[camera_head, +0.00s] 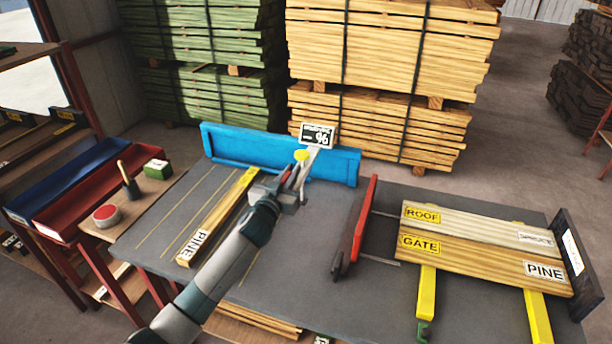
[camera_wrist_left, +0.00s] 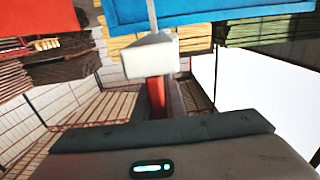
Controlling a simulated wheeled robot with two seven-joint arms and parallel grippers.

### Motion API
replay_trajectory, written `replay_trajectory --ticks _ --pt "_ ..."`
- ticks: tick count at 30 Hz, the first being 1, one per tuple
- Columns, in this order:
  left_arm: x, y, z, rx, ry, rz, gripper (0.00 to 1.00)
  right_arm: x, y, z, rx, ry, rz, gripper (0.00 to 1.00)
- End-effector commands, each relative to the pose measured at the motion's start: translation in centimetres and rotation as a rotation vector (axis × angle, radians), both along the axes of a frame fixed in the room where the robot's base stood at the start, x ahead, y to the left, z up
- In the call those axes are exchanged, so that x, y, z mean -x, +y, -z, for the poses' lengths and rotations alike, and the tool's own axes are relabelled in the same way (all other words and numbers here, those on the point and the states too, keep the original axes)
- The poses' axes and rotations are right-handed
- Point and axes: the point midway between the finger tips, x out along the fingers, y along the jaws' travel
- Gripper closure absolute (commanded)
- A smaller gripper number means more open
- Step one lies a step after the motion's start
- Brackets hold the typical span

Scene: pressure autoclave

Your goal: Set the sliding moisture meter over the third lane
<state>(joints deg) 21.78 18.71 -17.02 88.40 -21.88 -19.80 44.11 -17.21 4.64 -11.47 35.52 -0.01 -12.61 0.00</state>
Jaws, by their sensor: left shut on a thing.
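The moisture meter (camera_head: 317,136) has a dark display reading "-- %" and sits at the blue back rail (camera_head: 232,147), with a pale arm and yellow disc below it. My left gripper (camera_head: 291,184) is shut on the meter's handle, just in front of the rail. In the left wrist view a white block of the meter (camera_wrist_left: 150,58) shows above a red part (camera_wrist_left: 157,95) between the fingers. Thin yellow lines mark lanes on the grey table (camera_head: 160,225). A board marked PINE (camera_head: 222,215) lies left of my gripper. My arm hides part of the lanes. My right gripper is out of view.
A red upright plate (camera_head: 356,228) stands right of my arm. Further right, boards labelled ROOF and GATE (camera_head: 470,250) lie on yellow bars (camera_head: 427,290). A side shelf with a red tin (camera_head: 106,215) and green block (camera_head: 158,169) is at the left. Lumber stacks stand behind.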

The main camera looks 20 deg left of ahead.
Motion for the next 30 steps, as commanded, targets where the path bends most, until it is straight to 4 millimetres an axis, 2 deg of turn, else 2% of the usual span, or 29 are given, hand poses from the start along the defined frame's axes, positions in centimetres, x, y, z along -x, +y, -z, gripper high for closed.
replay_trajectory --ticks 1,6,9,13,18,27,28,30 --pt "-0.1 1.7 -0.2 -0.003 -0.001 -0.005 1.00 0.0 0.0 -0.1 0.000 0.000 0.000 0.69" --pt "-0.2 6.1 -0.2 -0.005 -0.001 -0.005 1.00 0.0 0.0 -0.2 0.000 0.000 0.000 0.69" --pt "-0.3 8.3 -0.2 -0.004 -0.001 -0.005 1.00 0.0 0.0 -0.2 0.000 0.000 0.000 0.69" --pt "-0.4 10.3 -0.2 -0.004 -0.002 -0.004 1.00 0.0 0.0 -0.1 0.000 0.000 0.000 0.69" --pt "-0.4 11.3 -0.2 -0.002 -0.003 -0.002 1.00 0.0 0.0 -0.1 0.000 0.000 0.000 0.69" --pt "-0.4 11.4 -0.2 -0.001 -0.003 -0.001 1.00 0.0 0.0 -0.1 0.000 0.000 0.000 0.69" --pt "-0.4 11.3 -0.2 -0.001 -0.003 -0.001 0.84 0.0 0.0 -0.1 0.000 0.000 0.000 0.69" --pt "-0.4 11.3 -0.2 -0.001 -0.002 -0.001 0.70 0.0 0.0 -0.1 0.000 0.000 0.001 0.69"
